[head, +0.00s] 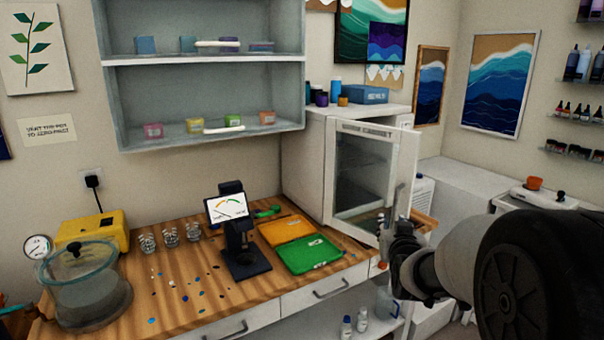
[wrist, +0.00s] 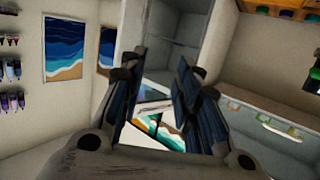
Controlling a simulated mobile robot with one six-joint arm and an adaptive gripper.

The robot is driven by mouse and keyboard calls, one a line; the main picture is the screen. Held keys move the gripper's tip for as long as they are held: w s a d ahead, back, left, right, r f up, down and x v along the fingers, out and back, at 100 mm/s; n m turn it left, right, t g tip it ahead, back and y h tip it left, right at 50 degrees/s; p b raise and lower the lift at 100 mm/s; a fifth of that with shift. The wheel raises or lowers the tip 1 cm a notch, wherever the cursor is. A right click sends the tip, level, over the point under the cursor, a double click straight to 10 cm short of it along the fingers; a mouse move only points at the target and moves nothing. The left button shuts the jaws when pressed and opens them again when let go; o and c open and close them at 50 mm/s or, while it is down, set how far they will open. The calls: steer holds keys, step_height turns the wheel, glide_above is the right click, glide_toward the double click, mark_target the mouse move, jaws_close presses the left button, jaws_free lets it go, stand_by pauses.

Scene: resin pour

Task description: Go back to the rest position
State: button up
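My gripper (head: 402,225) is at the right of the head view, in front of the open cabinet door and beyond the table's right end. In the wrist view, which appears upside down, its two fingers (wrist: 158,98) stand apart. Nothing is held between them; the gap shows the cabinet and a wall painting (wrist: 155,122) behind. The fingertips are small and dark in the head view.
The white cabinet (head: 312,165) has its door (head: 402,165) open close to my gripper. The wooden table (head: 185,300) holds a glass pot (head: 85,290), a scale-like device (head: 240,235), an orange tray (head: 283,229) and a green tray (head: 306,252). A wall shelf (head: 200,60) hangs above.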

steer(key=s+a+f+g+y, duration=0.1)
steer(key=s+a+g, duration=0.2)
steer(key=s, duration=1.1)
steer(key=s+a+f+n+g, duration=0.1)
steer(key=s+a+g, duration=0.3)
steer(key=s, duration=0.9)
steer(key=s+a+f+n+g+y, duration=0.1)
steer(key=s+a+f+g, duration=0.1)
steer(key=s, duration=1.2)
steer(key=shift+s+a+f+g+y, duration=0.3)
steer(key=shift+s+a+f+g, duration=0.1)
steer(key=shift+a+g, duration=0.35)
steer(key=shift+w+d, duration=0.1)
steer(key=shift+c, duration=0.2)
